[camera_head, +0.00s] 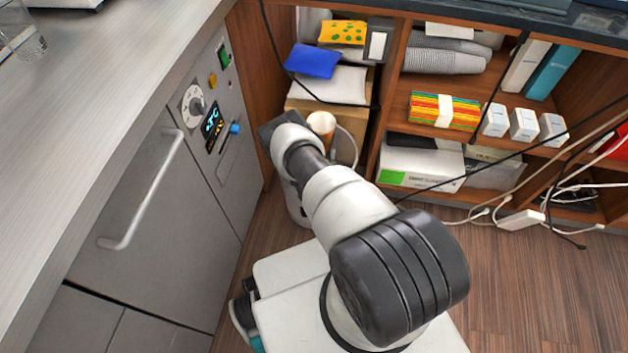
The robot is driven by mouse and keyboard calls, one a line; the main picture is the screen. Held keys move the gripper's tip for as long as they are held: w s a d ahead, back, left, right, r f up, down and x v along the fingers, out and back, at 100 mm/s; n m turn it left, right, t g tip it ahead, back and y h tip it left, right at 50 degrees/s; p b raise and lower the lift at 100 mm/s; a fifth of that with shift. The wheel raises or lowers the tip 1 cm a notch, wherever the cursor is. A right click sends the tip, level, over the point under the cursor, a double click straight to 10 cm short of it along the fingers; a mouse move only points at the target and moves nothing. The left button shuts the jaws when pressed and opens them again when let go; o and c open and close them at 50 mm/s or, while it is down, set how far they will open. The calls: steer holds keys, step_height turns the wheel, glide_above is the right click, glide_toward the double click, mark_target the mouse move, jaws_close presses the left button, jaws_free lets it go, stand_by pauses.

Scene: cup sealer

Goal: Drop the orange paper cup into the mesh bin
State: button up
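The orange paper cup (321,123) shows just right of the end of my arm, in front of the lower left shelf opening. Its pale top faces up and its lower part is hidden behind my arm. My gripper (272,128) is at the far end of the outstretched arm; only a dark part of it shows. Its fingers are hidden, so I cannot tell whether they hold the cup. A pale curved rim (353,147) right of the cup may belong to the mesh bin. The rest of it is hidden, and I see no clear mesh.
A grey cabinet with a bar handle (150,190) and control panel (210,112) stands close on the left. A wooden shelf with paper stacks (443,110) and boxes (420,165) stands behind. Cables (520,185) hang at right.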

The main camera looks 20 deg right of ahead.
steer(key=shift+f+b, duration=0.75)
steer(key=shift+f, duration=0.6)
steer(key=o, duration=1.2)
